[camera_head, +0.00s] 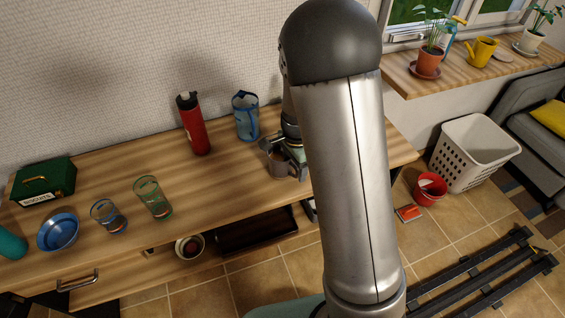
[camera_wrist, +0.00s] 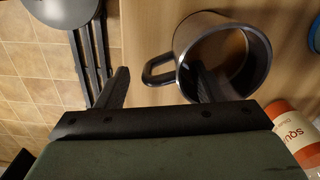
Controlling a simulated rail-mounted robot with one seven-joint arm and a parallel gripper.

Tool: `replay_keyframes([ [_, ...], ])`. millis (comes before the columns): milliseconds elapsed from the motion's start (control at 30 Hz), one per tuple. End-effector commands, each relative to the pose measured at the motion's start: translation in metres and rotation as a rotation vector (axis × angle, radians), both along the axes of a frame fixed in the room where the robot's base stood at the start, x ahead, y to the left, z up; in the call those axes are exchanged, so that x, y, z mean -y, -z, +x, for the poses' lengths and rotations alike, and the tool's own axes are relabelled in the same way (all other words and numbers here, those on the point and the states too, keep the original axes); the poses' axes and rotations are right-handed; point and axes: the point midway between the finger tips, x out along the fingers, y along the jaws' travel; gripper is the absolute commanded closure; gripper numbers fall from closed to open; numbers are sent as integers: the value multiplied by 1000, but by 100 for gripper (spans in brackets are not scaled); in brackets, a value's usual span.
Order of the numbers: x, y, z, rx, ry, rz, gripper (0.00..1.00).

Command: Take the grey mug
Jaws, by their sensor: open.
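The grey mug (camera_head: 281,165) stands on the wooden sideboard near its front edge, partly covered by my arm in the head view. In the wrist view the mug (camera_wrist: 262,55) shows its open rim, with its handle toward the left. My gripper (camera_wrist: 160,70) is open around the handle side: one finger is left of the handle, the other overlaps the mug's opening. I cannot tell how deep that finger reaches. In the head view my gripper is mostly hidden by my arm.
Glasses (camera_head: 153,198), a blue bowl (camera_head: 58,232) and a green box (camera_head: 44,182) are further left. An orange-and-white labelled item (camera_wrist: 296,135) lies close to my gripper on the right.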

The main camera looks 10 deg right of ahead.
Motion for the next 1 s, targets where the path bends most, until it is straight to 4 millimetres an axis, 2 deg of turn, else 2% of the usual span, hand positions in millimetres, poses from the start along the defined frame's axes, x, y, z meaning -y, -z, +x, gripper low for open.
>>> replay_keyframes([
  [167,0,19,0,0,0,0,38],
  [400,0,21,0,3,0,-1,38],
  [467,0,21,0,2,0,-2,52],
  [633,1,21,0,2,0,-2,99],
  [1000,1,20,1,3,1,-1,100],
])
